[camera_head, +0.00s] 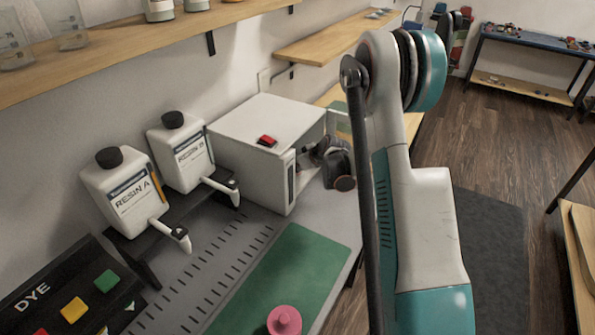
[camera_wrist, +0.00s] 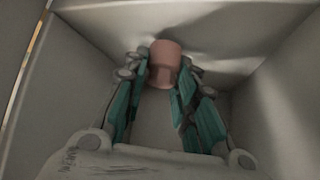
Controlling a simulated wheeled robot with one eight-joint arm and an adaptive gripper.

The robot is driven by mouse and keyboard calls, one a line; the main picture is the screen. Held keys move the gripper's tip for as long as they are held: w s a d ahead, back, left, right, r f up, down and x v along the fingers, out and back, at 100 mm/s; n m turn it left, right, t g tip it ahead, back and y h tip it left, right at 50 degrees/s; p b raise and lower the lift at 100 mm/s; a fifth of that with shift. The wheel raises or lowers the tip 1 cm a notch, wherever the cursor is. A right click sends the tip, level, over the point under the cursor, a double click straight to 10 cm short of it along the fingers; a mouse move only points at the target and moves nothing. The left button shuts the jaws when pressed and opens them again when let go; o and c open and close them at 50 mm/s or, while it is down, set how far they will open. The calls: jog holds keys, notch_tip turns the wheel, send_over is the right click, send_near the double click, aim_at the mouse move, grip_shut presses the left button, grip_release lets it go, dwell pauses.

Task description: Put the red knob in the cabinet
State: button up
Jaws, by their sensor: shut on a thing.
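The cabinet (camera_head: 240,137) is a white box on the bench, with its front open toward the right. My arm reaches to its opening, and the fingers are hidden inside in the head view. In the wrist view my gripper (camera_wrist: 164,82) is inside the cabinet between its pale walls (camera_wrist: 270,115). It is shut on a short, salmon-red cylinder, the red knob (camera_wrist: 165,58), at its fingertips. The knob is near the cabinet's inner back; whether it touches a surface I cannot tell. The head view does not show the knob.
A red button (camera_head: 267,141) is on the cabinet top. Resin bottles (camera_head: 125,195) with spouts stand left of it. A pink round piece (camera_head: 284,321) is on the green mat (camera_head: 290,270) in front. Wooden shelves (camera_head: 150,45) hang on the wall above.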

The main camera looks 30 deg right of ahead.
jog(key=shift+f, duration=0.75)
jog(key=shift+f, duration=0.1)
jog(key=o, duration=0.9)
jog(key=shift+r, duration=0.3)
jog(key=p+v, duration=0.3)
jog(key=v, duration=0.8)
jog(key=shift+s+r, duration=0.15)
jog(key=shift+s, duration=0.2)
